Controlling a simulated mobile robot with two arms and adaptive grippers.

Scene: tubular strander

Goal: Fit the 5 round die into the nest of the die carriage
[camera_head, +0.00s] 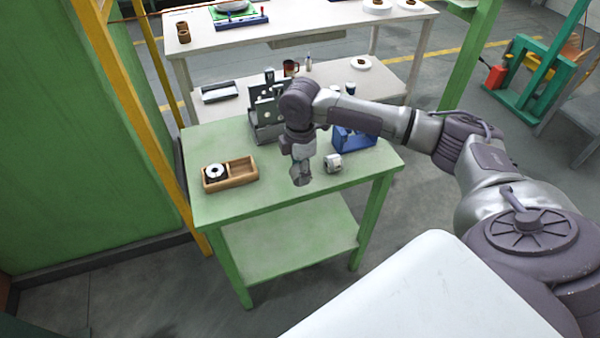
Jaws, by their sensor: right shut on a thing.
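My right gripper (301,175) is above the front part of the green table, pointing down. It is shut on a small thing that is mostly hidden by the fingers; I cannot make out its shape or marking. A pale ring-shaped piece with a dark centre (215,171) sits in the left compartment of a wooden box (230,184), left of the gripper. The box's right compartment looks empty. A grey upright fixture (265,118) stands behind the gripper and a blue holder (355,139) behind it to the right; I cannot tell which is the die carriage, and no nest is clear.
A short metal cylinder (332,163) lies close to the right of the gripper. The green table (275,190) is clear at the front. Behind it is a pale bench (230,108) with a black tray (219,92) and a mug (291,67). A yellow post (135,110) stands at the left.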

